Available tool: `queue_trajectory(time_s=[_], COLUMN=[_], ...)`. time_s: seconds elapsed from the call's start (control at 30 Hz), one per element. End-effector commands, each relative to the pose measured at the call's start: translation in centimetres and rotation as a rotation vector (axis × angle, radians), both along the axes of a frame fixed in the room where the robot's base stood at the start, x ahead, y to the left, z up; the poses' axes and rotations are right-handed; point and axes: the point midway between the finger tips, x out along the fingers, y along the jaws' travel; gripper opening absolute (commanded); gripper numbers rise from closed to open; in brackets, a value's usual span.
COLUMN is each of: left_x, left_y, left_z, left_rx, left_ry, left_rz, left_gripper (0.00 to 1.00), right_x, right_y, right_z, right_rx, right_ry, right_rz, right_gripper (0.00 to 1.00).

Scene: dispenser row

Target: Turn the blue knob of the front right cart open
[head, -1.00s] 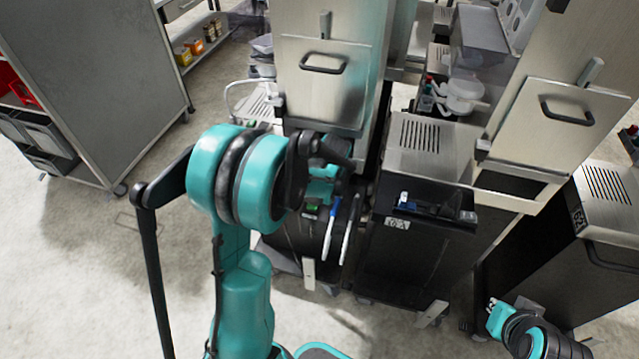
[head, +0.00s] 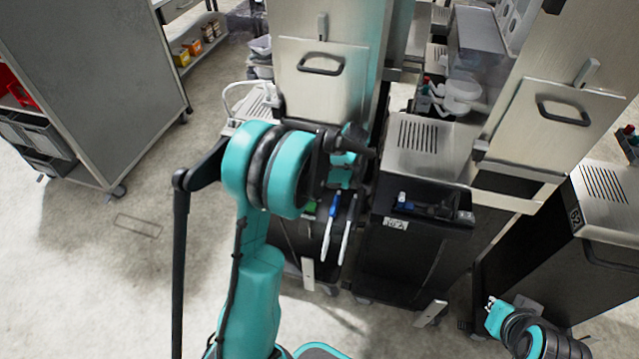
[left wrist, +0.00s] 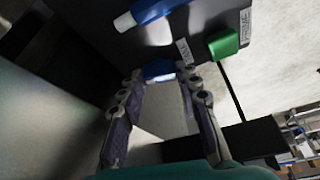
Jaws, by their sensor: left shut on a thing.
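A blue knob (left wrist: 160,70) sits between the fingertips of my left gripper (left wrist: 162,76) in the left wrist view, on a dark cart face beside a white label. My left gripper is shut on it. In the head view my left arm covers much of the dark cart (head: 290,240) there, and the fingertips are hidden. A blue-and-white handle (left wrist: 150,12) and a green block (left wrist: 223,43) are near the knob. Another dark cart (head: 410,260) stands to the right, with a small blue part (head: 402,197) on top. My right gripper (head: 493,304) is low at right, away from the carts' tops; its fingers are too small to judge.
Two long handles (head: 331,228) hang in front of the left cart, close to my left arm. A steel-topped cart (head: 615,200) stands at far right. A grey cabinet (head: 100,80) stands at left. The floor (head: 140,270) at lower left is clear.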

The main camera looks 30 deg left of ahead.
Motion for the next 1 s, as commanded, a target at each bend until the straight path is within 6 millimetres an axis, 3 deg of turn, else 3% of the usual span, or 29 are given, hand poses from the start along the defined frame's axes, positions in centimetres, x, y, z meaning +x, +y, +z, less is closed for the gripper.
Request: queue_trajectory(time_s=[0.5, 0.53, 0.6, 1.0], left_x=[0.00, 0.00, 0.00, 0.13], left_y=[-0.04, -0.04, -0.04, 0.00], left_z=[-0.03, -0.03, -0.03, 0.04], left_rx=[-0.001, -0.001, -0.001, 0.001], left_ry=[0.000, 0.000, 0.000, -0.002], left_rz=[0.018, 0.018, 0.018, 0.016], left_gripper=[0.04, 0.38, 0.53, 0.53], right_x=[0.01, 0.00, 0.00, 0.00], right_y=[0.00, 0.00, 0.00, 0.00], right_z=[0.01, 0.00, 0.00, 0.01], right_rx=[0.000, 0.000, 0.000, 0.000], right_ry=[0.000, 0.000, 0.000, 0.000], right_rz=[0.000, 0.000, 0.000, 0.000], right_gripper=[0.00, 0.00, 0.00, 0.00])
